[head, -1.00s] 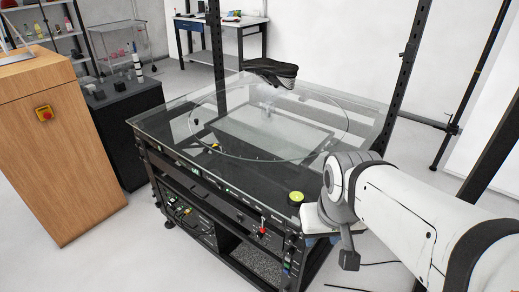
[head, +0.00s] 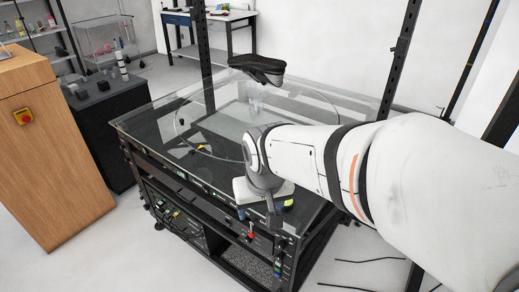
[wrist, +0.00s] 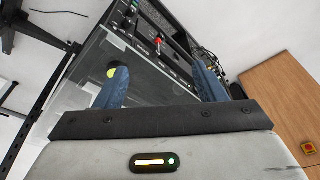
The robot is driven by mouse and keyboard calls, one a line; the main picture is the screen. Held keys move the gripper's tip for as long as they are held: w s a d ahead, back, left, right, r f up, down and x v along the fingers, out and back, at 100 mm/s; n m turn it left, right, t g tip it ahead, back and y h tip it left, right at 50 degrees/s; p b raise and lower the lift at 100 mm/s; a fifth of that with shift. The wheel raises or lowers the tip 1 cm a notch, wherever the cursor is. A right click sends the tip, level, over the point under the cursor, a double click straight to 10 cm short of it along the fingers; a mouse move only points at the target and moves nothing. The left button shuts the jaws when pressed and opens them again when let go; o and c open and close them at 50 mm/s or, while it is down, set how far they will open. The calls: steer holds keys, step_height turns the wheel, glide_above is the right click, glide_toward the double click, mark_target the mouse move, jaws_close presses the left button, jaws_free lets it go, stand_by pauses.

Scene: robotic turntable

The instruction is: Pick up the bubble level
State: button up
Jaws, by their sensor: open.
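The bubble level, a small round yellow-green disc (head: 289,203), sits near the front right corner of the glass-topped table (head: 150,128). It is partly covered by my gripper (head: 264,212) in the head view. In the wrist view, a yellow-green part of the bubble level (wrist: 110,73) shows at the tip of the left finger, which hides the rest. My gripper (wrist: 160,70) is open, with its two blue fingers apart and nothing seen between them. It is over the table's front edge, left of the level in the head view.
A clear round turntable disc (head: 190,100) lies on the table, with a black shoe (head: 257,68) above its far side. A red knob (head: 251,236) is on the front panel. Dark upright posts (head: 400,55) stand behind. A wooden cabinet (head: 50,150) stands at left.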

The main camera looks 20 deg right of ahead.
steer(key=shift+o, duration=1.3)
steer(key=w+d+f, duration=0.2)
steer(key=w+d, duration=0.2)
steer(key=w, duration=0.2)
steer(key=shift+w+d+f+m, duration=0.15)
steer(key=shift+f+m, duration=0.15)
steer(key=shift+f, duration=0.05)
glide_above(289, 205)
steer(key=a, duration=0.1)
steer(key=shift+m, duration=0.3)
steer(key=x, duration=0.3)
steer(key=s+x, duration=0.1)
steer(key=shift+w+a+f, duration=0.1)
steer(key=shift+a+f, duration=0.1)
steer(key=shift+f, duration=0.3)
steer(key=x, duration=0.5)
steer(key=d+p+x, duration=0.1)
steer(key=x, duration=0.2)
steer(key=shift+f, duration=0.2)
steer(key=c, duration=1.1)
